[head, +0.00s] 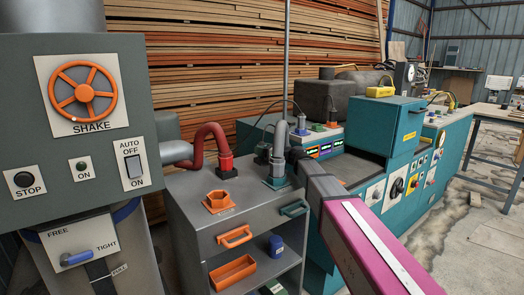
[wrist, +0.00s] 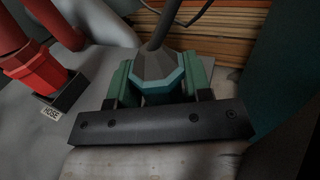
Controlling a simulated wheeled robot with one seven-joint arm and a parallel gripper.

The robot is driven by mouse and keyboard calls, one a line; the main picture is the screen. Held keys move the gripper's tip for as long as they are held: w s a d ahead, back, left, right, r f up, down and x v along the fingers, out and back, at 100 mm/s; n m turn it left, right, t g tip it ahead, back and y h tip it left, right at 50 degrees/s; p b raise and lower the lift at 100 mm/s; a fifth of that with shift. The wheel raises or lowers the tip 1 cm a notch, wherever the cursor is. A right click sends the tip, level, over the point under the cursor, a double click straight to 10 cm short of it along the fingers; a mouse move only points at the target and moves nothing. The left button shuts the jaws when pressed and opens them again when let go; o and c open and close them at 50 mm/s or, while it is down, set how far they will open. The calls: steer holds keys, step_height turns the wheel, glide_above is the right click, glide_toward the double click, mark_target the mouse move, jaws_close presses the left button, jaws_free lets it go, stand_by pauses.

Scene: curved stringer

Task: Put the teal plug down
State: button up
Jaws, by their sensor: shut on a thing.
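The teal plug (wrist: 158,84) is in the wrist view, a grey faceted body with a teal band and a dark stem or cable rising from its top. My gripper (wrist: 158,88) is shut on it, with a green finger on each side and a dark bar across the front. A pale surface lies below; whether the plug touches anything there cannot be told. In the head view my gripper (head: 292,156) is over the back right of the grey cart, beside an upright grey pipe. The plug cannot be clearly made out there.
A red hose (head: 215,140) stands behind the socket, near a HOSE label (wrist: 51,113). A teal machine (head: 402,125) is to the right.

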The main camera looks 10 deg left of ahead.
steer(key=o, duration=1.1)
steer(key=shift+f, duration=0.1)
steer(key=shift+c, duration=0.2)
steer(key=v, duration=1.2)
